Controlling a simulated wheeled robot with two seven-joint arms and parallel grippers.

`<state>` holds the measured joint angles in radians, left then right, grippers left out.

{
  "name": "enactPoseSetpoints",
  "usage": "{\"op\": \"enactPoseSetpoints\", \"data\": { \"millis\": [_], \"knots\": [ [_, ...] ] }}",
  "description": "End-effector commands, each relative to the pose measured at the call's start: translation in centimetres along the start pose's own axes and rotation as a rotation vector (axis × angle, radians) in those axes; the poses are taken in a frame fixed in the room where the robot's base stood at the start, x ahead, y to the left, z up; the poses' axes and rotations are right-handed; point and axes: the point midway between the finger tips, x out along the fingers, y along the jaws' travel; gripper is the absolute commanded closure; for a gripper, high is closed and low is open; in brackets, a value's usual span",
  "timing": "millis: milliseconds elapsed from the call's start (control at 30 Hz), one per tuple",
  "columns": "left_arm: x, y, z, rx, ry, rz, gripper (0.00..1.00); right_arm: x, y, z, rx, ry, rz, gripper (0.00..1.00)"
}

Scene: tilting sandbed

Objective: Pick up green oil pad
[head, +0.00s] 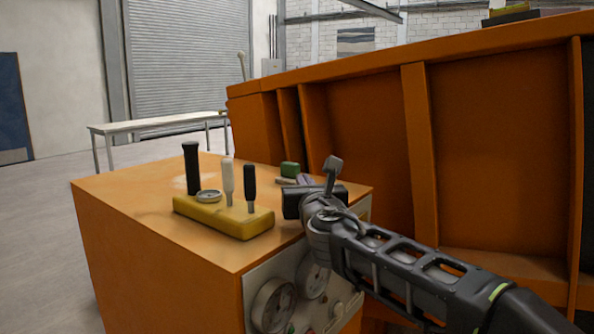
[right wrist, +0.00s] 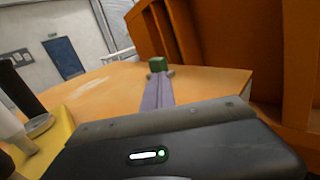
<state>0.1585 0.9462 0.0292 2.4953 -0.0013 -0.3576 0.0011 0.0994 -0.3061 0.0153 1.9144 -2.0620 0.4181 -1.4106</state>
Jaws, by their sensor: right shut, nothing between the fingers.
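The green oil pad (head: 290,169) is a small dark green block on top of the orange cabinet (head: 150,225), near its back right corner. A small pale object (head: 285,181) lies at its base. My right gripper (head: 304,179) is just on the near right side of the pad. In the right wrist view, the pad (right wrist: 158,64) shows straight beyond the tips of the purple fingers (right wrist: 158,92). The fingers are shut together and hold nothing. I cannot tell whether the tips touch the pad. My left gripper is not in view.
A yellow control block (head: 225,217) with black and white levers and a round dial stands left of my right gripper. A tall orange ribbed wall (head: 365,150) rises close on the right. Gauges (head: 273,305) are on the cabinet's side. A white table (head: 150,126) stands behind.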

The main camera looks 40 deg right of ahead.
Motion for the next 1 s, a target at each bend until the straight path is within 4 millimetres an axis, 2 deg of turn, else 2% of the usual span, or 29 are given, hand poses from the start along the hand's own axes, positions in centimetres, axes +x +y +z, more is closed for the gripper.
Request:
{"op": "enactPoseSetpoints", "data": {
  "millis": [200,433,600,1000],
  "knots": [
    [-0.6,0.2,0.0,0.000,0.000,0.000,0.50,4.7,0.1,0.0,-0.002,0.002,0.000,1.00],
    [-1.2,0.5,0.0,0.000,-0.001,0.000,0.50,8.2,0.1,0.0,-0.002,0.002,0.001,1.00],
    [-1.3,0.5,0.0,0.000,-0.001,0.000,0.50,9.3,0.1,0.0,0.000,0.000,0.002,1.00],
    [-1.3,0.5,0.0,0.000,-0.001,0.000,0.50,9.5,0.0,-0.1,0.000,0.000,0.001,1.00]
  ]
}}
